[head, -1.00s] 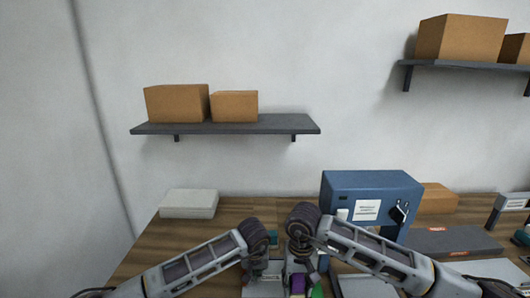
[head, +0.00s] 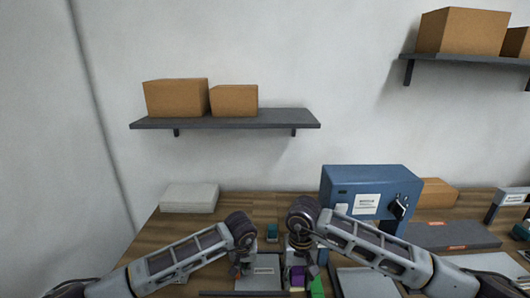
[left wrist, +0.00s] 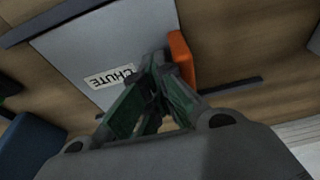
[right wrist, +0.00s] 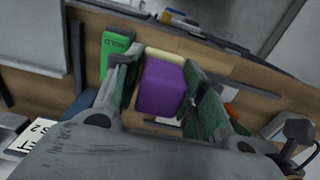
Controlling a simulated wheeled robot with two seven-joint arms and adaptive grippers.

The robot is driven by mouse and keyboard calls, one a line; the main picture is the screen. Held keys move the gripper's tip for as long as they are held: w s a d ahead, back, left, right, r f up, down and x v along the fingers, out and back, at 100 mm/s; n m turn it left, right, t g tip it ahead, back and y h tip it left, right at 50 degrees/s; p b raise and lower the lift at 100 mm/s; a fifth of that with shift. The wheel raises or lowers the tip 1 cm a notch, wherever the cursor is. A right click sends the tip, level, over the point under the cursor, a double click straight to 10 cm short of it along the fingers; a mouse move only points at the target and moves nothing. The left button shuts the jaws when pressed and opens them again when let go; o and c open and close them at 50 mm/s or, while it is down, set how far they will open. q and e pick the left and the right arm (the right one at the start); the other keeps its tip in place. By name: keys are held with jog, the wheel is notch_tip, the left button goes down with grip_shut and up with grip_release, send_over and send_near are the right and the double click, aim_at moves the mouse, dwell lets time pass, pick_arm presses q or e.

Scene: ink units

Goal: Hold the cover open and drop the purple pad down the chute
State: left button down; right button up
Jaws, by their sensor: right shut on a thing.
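The grey chute cover (head: 263,271) lies flat on the table between my arms. In the left wrist view the cover (left wrist: 100,50) bears a label reading CHUTE and has an orange tab (left wrist: 182,60) at its edge. My left gripper (left wrist: 160,66) is over the cover beside the orange tab, its fingertips together with nothing visible between them. Whether it touches the tab I cannot tell. My right gripper (right wrist: 160,75) is shut on the purple pad (right wrist: 163,88) and holds it to the right of the cover; the pad also shows in the head view (head: 297,276).
A green block (right wrist: 115,50) lies beside my right gripper. A blue machine (head: 365,192) stands behind my right arm. A white box (head: 189,198) is at the back left, and a dark grey flat case (head: 450,236) is at the right.

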pick_arm(q)
jog(key=shift+a, duration=5)
pick_arm(e)
jog(key=w+a+f, duration=0.1)
jog(key=w+a, duration=0.7)
jog(key=w, duration=0.2)
jog(key=shift+d+f, duration=0.1)
jog(key=shift+s+d+f, duration=0.1)
jog(key=shift+s+f, duration=0.1)
jog(key=shift+f, duration=0.5)
jog(key=shift+s+d+f, duration=0.1)
jog(key=shift+s+f, duration=0.05)
jog(key=shift+f, duration=0.6)
jog(key=shift+s+d+f, duration=0.1)
jog(key=shift+s+f, duration=0.1)
jog(key=shift+f, duration=0.5)
